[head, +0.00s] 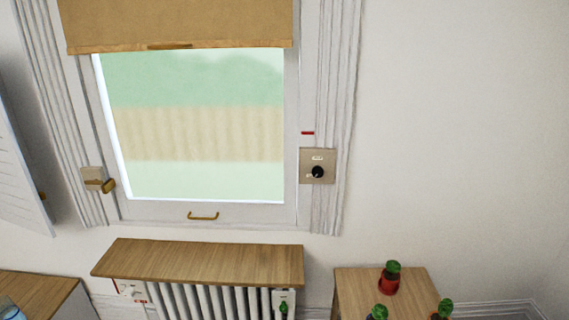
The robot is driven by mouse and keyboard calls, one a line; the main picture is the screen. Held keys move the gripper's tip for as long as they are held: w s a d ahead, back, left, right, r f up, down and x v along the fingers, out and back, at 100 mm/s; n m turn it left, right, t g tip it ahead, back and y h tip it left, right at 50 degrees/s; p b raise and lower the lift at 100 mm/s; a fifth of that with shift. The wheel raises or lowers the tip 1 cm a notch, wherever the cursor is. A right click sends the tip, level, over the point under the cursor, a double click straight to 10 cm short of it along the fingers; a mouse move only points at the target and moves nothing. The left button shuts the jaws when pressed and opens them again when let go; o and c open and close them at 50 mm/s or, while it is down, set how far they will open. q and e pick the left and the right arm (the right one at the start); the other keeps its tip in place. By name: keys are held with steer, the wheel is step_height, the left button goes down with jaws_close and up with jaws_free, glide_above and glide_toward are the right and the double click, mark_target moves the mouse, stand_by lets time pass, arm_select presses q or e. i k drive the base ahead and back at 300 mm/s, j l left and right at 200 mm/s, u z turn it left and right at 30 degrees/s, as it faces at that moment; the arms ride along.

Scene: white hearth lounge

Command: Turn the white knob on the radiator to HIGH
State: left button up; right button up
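The white radiator (213,304) stands under the window, its lower part cut off by the bottom edge of the head view. A small white fitting (127,289) with red marks beside it is at the radiator's left end; it looks like a white knob, but its setting is too small to read. At the radiator's right end is a pale plate (283,296) with a dark green part in front of it. Neither of my grippers is in view.
A wooden shelf (200,262) covers the radiator top. A black knob (318,172) sits on a wall plate. A wooden surface (35,290) is at lower left.

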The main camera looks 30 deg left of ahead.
mark_target(129, 293)
steer(key=u, duration=2.25)
